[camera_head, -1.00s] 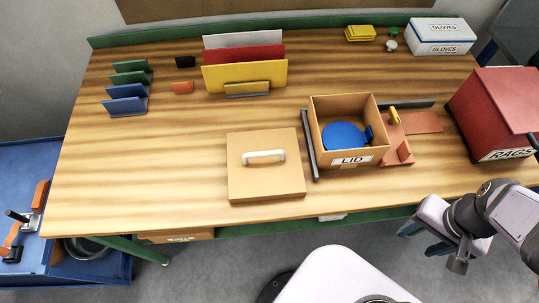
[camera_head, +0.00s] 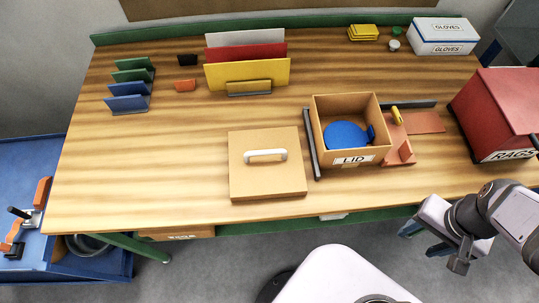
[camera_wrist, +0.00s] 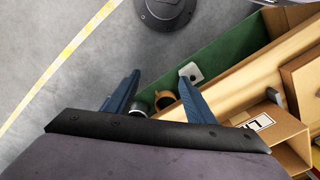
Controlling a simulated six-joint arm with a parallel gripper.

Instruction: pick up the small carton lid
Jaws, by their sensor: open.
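The small carton lid (camera_head: 267,180) is a flat, square tan cardboard piece with a white handle (camera_head: 265,156) on top. It lies on the wooden bench at the front middle, left of an open cardboard carton (camera_head: 357,157) labelled LID. In the wrist view a tan cardboard piece at the right edge (camera_wrist: 306,72) looks like part of the lid; its handle is not visible there. My gripper (camera_wrist: 158,84) is open, its two blue fingers apart with nothing held between them. It is off the bench's front side, away from the lid.
A blue disc (camera_head: 345,135) lies in the carton. A red RAGS box (camera_head: 497,112) stands at the right. Coloured upright panels (camera_head: 246,74) stand behind. The bench left of the lid is clear.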

